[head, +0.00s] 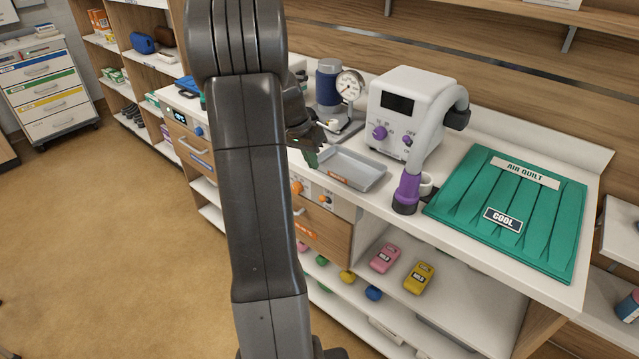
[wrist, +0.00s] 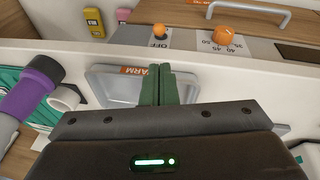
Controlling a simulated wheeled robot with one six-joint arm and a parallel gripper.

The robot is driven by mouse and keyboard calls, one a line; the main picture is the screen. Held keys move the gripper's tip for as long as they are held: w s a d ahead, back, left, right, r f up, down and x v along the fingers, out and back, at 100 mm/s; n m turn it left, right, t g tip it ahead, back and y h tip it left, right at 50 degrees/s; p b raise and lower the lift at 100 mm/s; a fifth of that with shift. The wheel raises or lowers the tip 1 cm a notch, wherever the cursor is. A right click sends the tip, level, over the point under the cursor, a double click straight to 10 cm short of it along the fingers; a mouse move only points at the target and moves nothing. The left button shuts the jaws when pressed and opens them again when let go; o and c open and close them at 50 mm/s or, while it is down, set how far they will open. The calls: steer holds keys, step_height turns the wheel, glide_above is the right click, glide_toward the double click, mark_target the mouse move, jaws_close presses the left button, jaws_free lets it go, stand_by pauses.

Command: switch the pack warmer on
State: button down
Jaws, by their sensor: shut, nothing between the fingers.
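The pack warmer's front panel (head: 317,201) is set in the counter front above a wooden drawer. It carries a large orange dial (head: 297,187), with temperature numbers in the wrist view (wrist: 223,34), and a smaller orange-topped switch (head: 326,199). In the wrist view the switch (wrist: 160,31) has an OFF mark beside it; I cannot tell its setting surely. My gripper (head: 312,158) is shut and empty above the counter, near the metal tray. In the wrist view its green fingers (wrist: 156,72) point toward the switch and appear apart from it.
A metal tray (head: 366,184) with an orange label lies on the counter behind the panel. A white blower (head: 404,85) with a purple hose end (head: 407,188) stands to the right, beside a green air quilt (head: 470,205). A pressure gauge (head: 350,87) stands behind. The floor in front is clear.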

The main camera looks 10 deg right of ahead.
mark_target(322, 185)
steer(key=shift+f, duration=0.1)
steer(key=p+x, duration=0.1)
steer(key=x, duration=0.8)
steer(key=shift+d+f, duration=0.1)
steer(key=shift+f, duration=0.3)
steer(key=shift+f+b, duration=0.15)
steer(key=shift+b, duration=0.3)
steer(key=shift+f+b, duration=0.1)
steer(key=shift+b, duration=0.35)
steer(key=shift+s, duration=0.1)
